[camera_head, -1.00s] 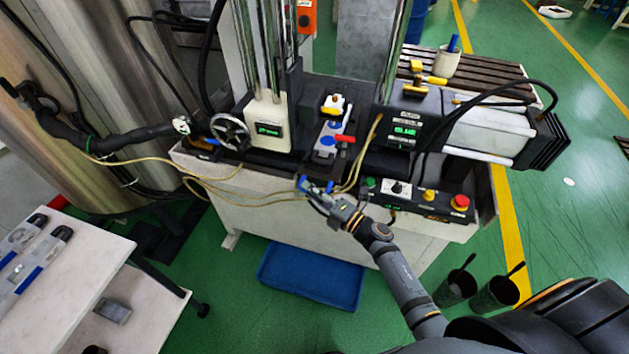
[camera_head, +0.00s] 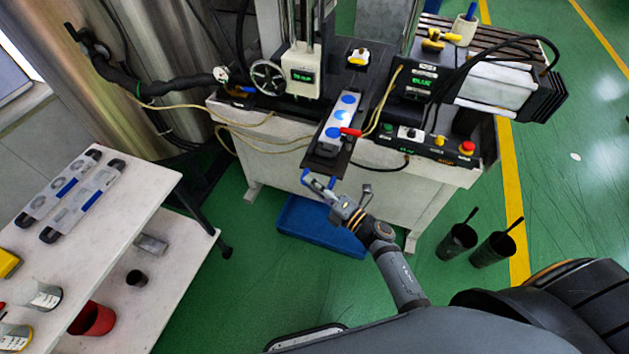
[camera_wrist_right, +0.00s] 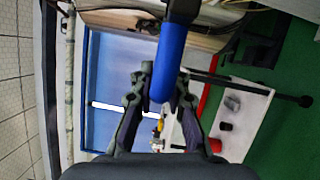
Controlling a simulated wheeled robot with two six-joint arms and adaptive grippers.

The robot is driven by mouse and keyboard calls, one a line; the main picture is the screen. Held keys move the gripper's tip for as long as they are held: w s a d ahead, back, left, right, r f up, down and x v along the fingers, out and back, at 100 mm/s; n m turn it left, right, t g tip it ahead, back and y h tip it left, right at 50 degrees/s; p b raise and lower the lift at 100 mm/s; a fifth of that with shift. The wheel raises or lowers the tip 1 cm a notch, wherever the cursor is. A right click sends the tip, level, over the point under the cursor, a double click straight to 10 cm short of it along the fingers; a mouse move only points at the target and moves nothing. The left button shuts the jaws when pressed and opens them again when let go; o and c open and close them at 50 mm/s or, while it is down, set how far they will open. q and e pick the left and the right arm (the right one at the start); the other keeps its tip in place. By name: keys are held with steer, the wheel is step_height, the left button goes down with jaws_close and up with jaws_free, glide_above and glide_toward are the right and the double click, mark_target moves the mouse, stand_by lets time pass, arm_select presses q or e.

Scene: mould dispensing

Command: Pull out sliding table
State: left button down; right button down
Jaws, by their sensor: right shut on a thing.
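The sliding table (camera_head: 325,163) is a dark plate in the head view, sticking out past the front of the white machine base. A grey mould (camera_head: 333,128) with blue round spots lies on it, with a red-handled clamp (camera_head: 350,132) beside it. A blue handle (camera_head: 306,175) is at the table's front end. My right gripper (camera_head: 322,186) is shut on this handle. In the right wrist view the blue handle (camera_wrist_right: 171,62) runs between the two dark fingers (camera_wrist_right: 166,92). My left gripper is not in view.
A blue tray (camera_head: 295,222) lies on the floor below the table. A control box with a red button (camera_head: 466,147) is at the right. Two black buckets (camera_head: 458,242) stand on the floor. A white shelf cart (camera_head: 130,190) with more moulds is at the left.

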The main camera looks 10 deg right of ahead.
steer(key=shift+s+a, duration=0.3)
steer(key=shift+s, duration=0.15)
steer(key=c, duration=1.3)
jaws_free()
steer(key=shift+c, duration=0.2)
steer(key=r+v, duration=0.1)
steer(key=v, duration=1.1)
steer(key=shift+f, duration=0.5)
